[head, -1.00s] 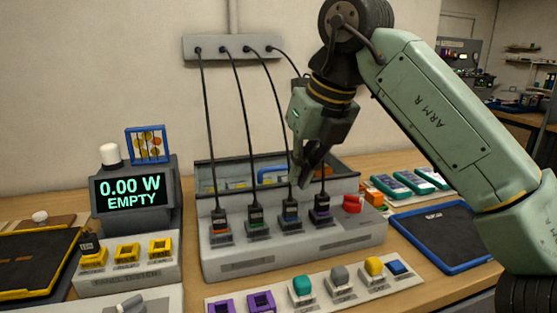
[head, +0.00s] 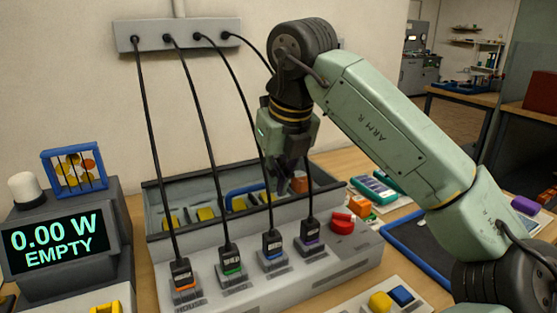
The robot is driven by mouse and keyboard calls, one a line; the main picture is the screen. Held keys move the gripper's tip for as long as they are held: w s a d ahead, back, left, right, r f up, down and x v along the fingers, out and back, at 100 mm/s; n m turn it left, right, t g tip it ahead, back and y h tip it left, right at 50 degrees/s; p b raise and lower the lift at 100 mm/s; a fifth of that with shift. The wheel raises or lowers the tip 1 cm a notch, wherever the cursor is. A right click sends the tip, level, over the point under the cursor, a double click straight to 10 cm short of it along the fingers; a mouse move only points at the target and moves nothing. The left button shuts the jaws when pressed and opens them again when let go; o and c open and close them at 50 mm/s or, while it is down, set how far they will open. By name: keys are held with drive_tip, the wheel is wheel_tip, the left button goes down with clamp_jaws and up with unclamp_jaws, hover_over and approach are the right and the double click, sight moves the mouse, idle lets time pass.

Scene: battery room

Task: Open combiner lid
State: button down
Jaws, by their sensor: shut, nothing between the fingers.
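The combiner (head: 330,262) is a grey box on the wooden bench, with several black-cabled plugs standing in its front row. Behind them is a dark-rimmed compartment (head: 165,181) with yellow pieces showing inside. A blue bar like a handle (head: 236,191) lies across its middle. I cannot tell whether a clear lid covers it. My gripper (head: 285,188) points down over the right part of the compartment, right of the blue bar. Its fingers are shut and empty. I cannot tell whether they touch anything. A cable passes close by and my gripper hides part of the compartment.
Black cables hang from a wall strip (head: 180,35) across the front of the compartment. A red knob (head: 342,222) sits at the combiner's right. A display (head: 55,243) reading 0.00 W EMPTY stands left. A blue-edged dark tray (head: 402,243) lies right, partly behind my arm.

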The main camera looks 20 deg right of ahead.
sight(271, 204)
drive_tip(key=shift+x, duration=1.95)
